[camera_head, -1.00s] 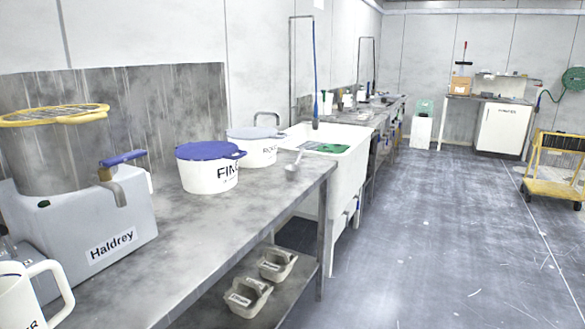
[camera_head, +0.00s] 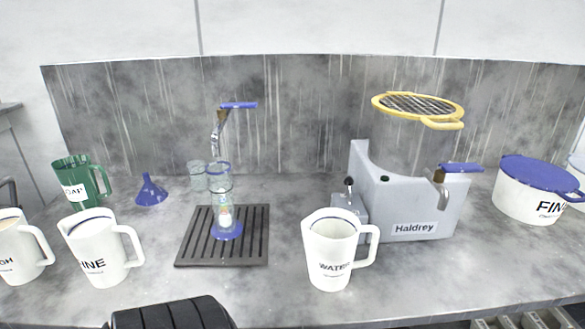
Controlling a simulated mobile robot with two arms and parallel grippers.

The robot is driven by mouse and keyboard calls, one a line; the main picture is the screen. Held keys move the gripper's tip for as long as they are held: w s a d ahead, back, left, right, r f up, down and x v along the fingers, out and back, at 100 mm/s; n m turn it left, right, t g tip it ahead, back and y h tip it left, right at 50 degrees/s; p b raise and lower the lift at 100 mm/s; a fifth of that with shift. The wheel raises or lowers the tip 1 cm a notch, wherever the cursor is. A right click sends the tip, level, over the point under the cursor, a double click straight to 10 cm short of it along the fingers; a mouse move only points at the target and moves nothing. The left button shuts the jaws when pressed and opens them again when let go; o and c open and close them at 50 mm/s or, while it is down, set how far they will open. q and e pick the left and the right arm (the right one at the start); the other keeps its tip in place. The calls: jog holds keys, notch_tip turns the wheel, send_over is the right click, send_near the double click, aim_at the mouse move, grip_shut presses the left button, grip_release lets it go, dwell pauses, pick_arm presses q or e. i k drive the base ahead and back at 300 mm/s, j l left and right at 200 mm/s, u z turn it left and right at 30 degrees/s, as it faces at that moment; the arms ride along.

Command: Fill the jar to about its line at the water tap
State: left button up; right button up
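A tap with a blue lever (camera_head: 238,105) stands at the back left of the bench, its metal spout (camera_head: 216,140) pointing down. Below it, a tall clear vessel with a blue rim and blue foot (camera_head: 222,200) stands on a dark slatted drip tray (camera_head: 188,247). Small clear glasses (camera_head: 197,176) stand behind it. I cannot tell which of these clear vessels is the jar, and no fill line or water level can be made out. A second tap with a blue lever (camera_head: 461,168) is on the grey Haldrey machine (camera_head: 410,215). Neither gripper is in view.
White jugs marked WATER (camera_head: 330,255) and FINE (camera_head: 98,250) stand at the bench front. Another white jug (camera_head: 15,250), a green SOAP jug (camera_head: 78,182) and blue funnel (camera_head: 150,190) are left. A blue-lidded tub (camera_head: 535,190) is right.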

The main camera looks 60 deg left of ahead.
aim_at(239, 105)
jog(key=u, duration=2.35)
